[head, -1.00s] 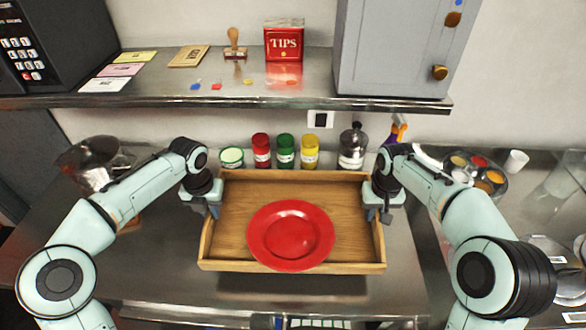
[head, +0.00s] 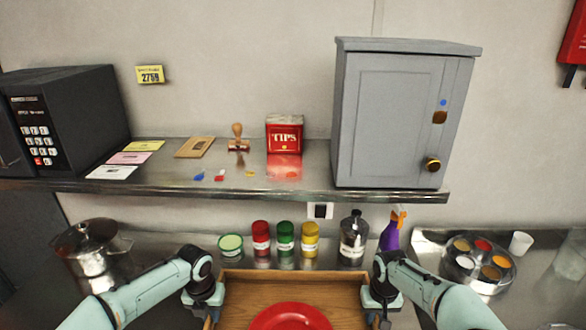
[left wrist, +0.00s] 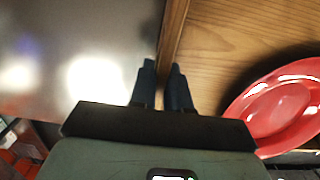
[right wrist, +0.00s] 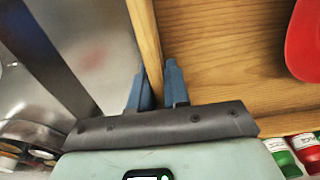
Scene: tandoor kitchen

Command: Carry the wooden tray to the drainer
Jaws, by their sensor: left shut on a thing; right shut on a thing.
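The wooden tray (head: 250,300) is at the bottom of the head view, its front cut off by the frame. A red plate (head: 292,318) lies in it. My left gripper (head: 207,306) is shut on the tray's left wall, which runs between its fingers in the left wrist view (left wrist: 173,40). My right gripper (head: 380,308) is shut on the right wall, which shows between its fingers in the right wrist view (right wrist: 146,40). I cannot tell whether the tray touches the counter. I see no drainer that I can make out.
Red (head: 261,238), green (head: 285,238) and yellow (head: 310,239) jars stand just behind the tray, with a dark bottle (head: 353,240) and a purple spray bottle (head: 390,235). A metal pot (head: 92,250) is left, a round spice tin (head: 480,262) right. A steel shelf (head: 330,185) overhangs the back.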

